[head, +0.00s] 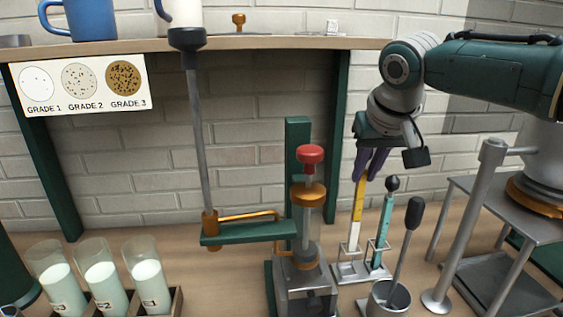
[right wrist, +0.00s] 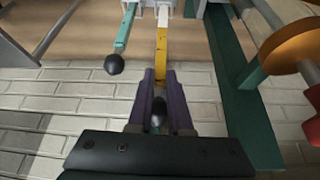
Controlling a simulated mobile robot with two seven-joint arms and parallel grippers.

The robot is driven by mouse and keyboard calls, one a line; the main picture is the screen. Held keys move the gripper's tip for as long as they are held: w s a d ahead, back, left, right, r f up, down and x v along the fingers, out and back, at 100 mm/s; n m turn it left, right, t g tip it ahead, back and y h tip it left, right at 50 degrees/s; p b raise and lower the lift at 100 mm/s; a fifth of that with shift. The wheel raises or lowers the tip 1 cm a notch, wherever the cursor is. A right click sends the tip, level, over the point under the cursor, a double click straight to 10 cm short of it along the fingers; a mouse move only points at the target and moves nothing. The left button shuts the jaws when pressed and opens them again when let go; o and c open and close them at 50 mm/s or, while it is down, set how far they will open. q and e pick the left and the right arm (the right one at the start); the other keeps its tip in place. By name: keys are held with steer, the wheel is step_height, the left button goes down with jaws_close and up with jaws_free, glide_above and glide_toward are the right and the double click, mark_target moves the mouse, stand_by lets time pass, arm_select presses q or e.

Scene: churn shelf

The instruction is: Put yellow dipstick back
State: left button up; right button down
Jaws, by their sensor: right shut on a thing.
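The yellow dipstick (head: 357,204) has a yellow upper shaft and a white lower end. My right gripper (head: 368,168) is shut on its top, with the dipstick hanging nearly upright. Its white end is at the left place of a small metal rack (head: 358,272); I cannot tell whether it rests on the bottom. In the right wrist view, the dipstick (right wrist: 161,50) runs out from between the purple fingers (right wrist: 160,108), and its dark knob shows between them. A teal dipstick (head: 383,230) with a black knob stands in the rack's right place. My left gripper is out of view.
A metal cup (head: 388,300) with a black-handled tool (head: 413,215) stands just right in front of the rack. A green stand with a red-knobbed press (head: 310,155) is close on the left. Sample glasses (head: 100,275) stand far left. A grade card (head: 82,84) hangs below the shelf (head: 270,43).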

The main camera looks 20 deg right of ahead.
mark_target(359, 202)
steer(key=shift+f+b, duration=1.8)
steer(key=shift+f, duration=1.2)
steer(key=c, duration=0.8)
jaws_free()
steer(key=shift+o, duration=0.2)
steer(key=shift+r, duration=0.15)
